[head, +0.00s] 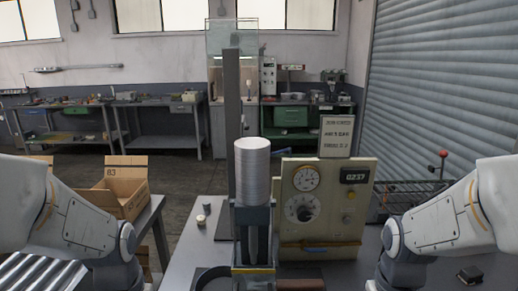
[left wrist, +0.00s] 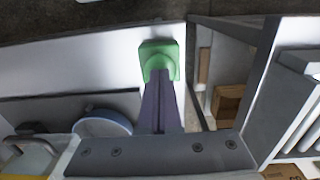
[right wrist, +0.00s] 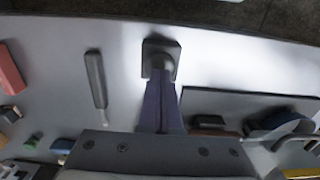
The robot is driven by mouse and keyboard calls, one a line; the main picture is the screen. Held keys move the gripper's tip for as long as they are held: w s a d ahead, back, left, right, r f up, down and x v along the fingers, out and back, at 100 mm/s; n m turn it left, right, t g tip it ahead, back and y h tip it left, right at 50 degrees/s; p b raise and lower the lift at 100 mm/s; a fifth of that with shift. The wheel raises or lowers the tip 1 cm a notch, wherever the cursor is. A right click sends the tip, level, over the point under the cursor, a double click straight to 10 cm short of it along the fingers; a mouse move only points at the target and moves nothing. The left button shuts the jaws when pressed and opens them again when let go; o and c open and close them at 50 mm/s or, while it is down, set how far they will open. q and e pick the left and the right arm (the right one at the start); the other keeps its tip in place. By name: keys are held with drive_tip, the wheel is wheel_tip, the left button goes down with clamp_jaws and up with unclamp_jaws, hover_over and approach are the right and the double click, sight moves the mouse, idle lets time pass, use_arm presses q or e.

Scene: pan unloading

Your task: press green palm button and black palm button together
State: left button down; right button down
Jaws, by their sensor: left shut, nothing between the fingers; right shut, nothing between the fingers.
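The green palm button (left wrist: 155,52) is in the left wrist view, with a square green base on the pale table top. My left gripper (left wrist: 160,78) is shut and empty, its fingertips right over the button and overlapping it. The black palm button (right wrist: 158,54) is in the right wrist view, on a dark square base. My right gripper (right wrist: 161,78) is shut and empty, its fingertips over that button. I cannot tell whether either gripper touches its button or whether either is pressed down. Neither button nor gripper shows in the head view.
A stack of metal discs (head: 252,170) stands in the press frame at the middle. A beige control panel (head: 320,232) with dials is beside it. A cardboard box (head: 122,200) is at left. A dark-handled tool (right wrist: 96,78) lies left of the black button.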

drive_tip(key=shift+f, duration=0.7)
idle(0.4)
drive_tip(key=shift+r, duration=0.3)
use_arm(q)
drive_tip(key=shift+f, duration=0.15)
use_arm(e)
drive_tip(key=shift+f, duration=0.2)
idle(0.4)
use_arm(q)
drive_tip(key=shift+f, duration=0.35)
use_arm(e)
drive_tip(key=shift+f, duration=0.35)
use_arm(q)
drive_tip(key=shift+r, duration=0.1)
use_arm(e)
drive_tip(key=shift+r, duration=0.1)
use_arm(q)
drive_tip(key=shift+r, duration=0.25)
use_arm(e)
drive_tip(key=shift+r, duration=0.2)
use_arm(q)
drive_tip(key=shift+r, duration=0.2)
use_arm(e)
drive_tip(key=shift+r, duration=0.25)
idle(1.6)
